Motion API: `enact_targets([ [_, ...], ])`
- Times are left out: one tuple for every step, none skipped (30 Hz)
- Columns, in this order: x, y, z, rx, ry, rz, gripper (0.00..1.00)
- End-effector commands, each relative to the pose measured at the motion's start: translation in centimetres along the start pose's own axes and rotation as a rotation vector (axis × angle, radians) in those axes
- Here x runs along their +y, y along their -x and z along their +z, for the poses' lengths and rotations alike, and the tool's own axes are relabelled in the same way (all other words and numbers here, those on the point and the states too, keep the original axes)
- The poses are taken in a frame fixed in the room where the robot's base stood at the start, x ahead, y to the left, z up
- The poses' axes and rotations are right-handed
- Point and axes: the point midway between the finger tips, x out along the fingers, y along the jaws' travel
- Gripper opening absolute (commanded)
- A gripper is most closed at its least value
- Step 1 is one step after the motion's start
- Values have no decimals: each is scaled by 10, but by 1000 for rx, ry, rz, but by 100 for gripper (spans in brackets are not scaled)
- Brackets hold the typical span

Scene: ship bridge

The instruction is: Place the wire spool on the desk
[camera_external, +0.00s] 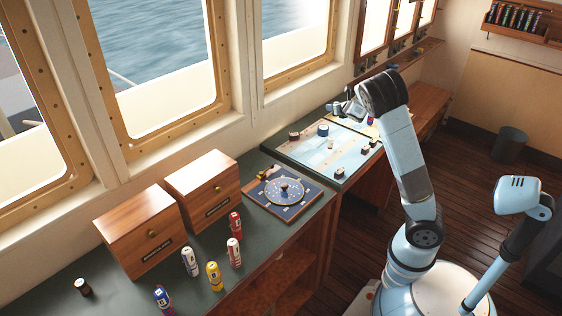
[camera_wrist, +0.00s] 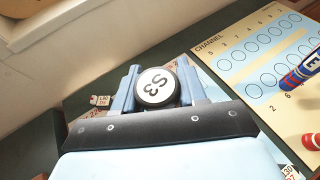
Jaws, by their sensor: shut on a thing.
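In the external view my gripper (camera_external: 345,107) is above the far part of the desk, near the window wall; the held thing is too small to make out there. The dark green desk (camera_external: 285,146) carries a pale chart board (camera_external: 312,156). I cannot tell whether the held thing touches the surface.
On the board stand a blue cylinder (camera_external: 323,130) and several small dark pieces. A nearer counter holds two wooden boxes (camera_external: 140,232), a dial board (camera_external: 284,193) and several batteries.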

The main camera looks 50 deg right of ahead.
Motion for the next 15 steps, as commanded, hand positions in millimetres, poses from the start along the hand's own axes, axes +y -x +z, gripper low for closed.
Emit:
enact_targets([
  [19, 0, -3, 0, 17, 45, 10],
  [32, 0, -5, 0, 29, 76, 10],
  [48, 1, -8, 0, 46, 116, 10],
  [61, 2, -10, -1, 58, 148, 10],
  [74, 4, -13, 0, 72, 179, 10],
  [91, 7, -16, -1, 89, 223, 10],
  [104, 9, -18, 0, 103, 254, 10],
  [116, 12, -21, 0, 116, 286, 10],
  [134, 16, -24, -1, 133, 329, 10],
  [146, 19, -26, -1, 146, 360, 10],
  [159, 23, -28, -1, 160, 393, 10],
  [175, 28, -31, -2, 178, 436, 10],
  [187, 33, -34, -1, 193, 468, 10],
  [200, 37, -36, -2, 205, 500, 10],
  [215, 44, -40, -2, 223, 543, 10],
])
